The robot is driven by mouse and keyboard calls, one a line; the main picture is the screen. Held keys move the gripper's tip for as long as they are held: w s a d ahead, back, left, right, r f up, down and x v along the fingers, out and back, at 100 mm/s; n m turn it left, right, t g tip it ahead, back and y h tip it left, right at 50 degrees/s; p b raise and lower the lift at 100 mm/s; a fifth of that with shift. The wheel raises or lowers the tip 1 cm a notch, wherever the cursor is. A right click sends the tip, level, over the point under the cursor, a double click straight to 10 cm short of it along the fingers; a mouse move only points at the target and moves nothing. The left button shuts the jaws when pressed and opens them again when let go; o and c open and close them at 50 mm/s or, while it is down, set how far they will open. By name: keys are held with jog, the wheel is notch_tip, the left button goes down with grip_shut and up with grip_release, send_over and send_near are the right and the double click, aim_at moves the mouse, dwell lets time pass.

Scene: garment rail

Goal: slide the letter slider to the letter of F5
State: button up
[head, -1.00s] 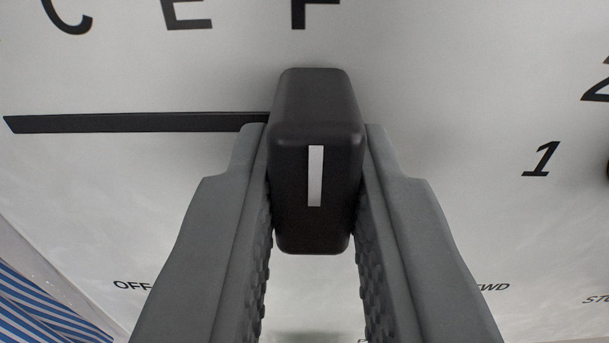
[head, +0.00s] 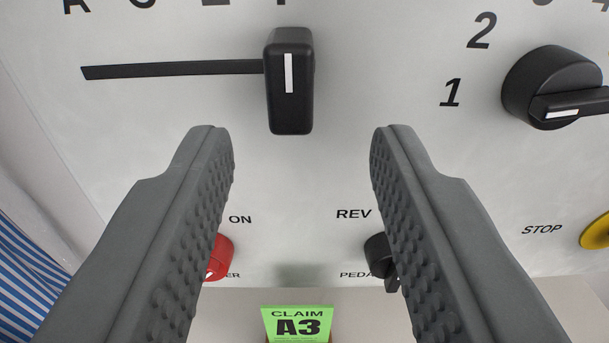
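The letter slider (head: 289,95) is a black block with a white line, at the right end of its dark slot (head: 170,69) on the pale panel. Its white line stands under the letter F, which is partly cut off by the top edge of the view. My gripper (head: 301,132) is open and empty. Its fingers are wide apart, below and to either side of the slider, and do not touch it.
A black number knob (head: 552,85) with the numbers 1 and 2 beside it is at right. A red switch (head: 219,257) and a black switch (head: 382,262) sit low on the panel. A yellow button (head: 597,232) is at the right edge. A green claim tag (head: 297,324) reads A3.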

jog(key=s, duration=1.1)
jog(key=shift+s, duration=0.1)
jog(key=s+f, duration=0.3)
jog(key=s, duration=1.4)
jog(key=s+f, duration=0.4)
jog(key=s, duration=1.4)
jog(key=shift+g, duration=0.3)
jog(key=shift+f, duration=0.1)
dwell(1.5)
